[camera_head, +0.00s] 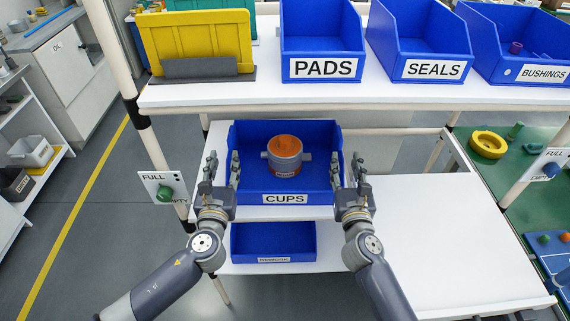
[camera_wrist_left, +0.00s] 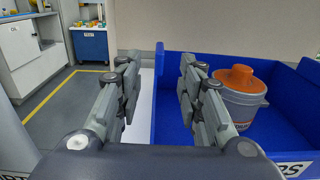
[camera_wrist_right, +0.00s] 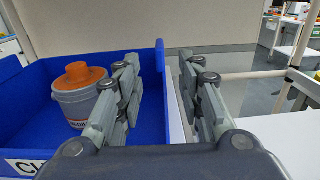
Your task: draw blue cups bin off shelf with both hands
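The blue bin labelled CUPS (camera_head: 262,188) sits on the white middle shelf under the upper shelf. Inside it stands a grey cup with an orange top (camera_head: 285,156), which also shows in both wrist views. My left gripper (camera_head: 222,170) is open at the bin's left wall. In the left wrist view its fingers (camera_wrist_left: 158,95) are on either side of that wall, one over the inside. My right gripper (camera_head: 346,172) is open at the right wall. In the right wrist view the wall's edge (camera_wrist_right: 160,62) shows between its fingers. Neither gripper visibly squeezes a wall.
Bins labelled PADS (camera_head: 322,40), SEALS (camera_head: 420,40) and BUSHINGS (camera_head: 520,45) stand on the shelf above. Another blue bin (camera_head: 273,242) is below. A white surface (camera_head: 440,230) to the right is clear. FULL/EMPTY signs (camera_head: 163,188) flank the shelf.

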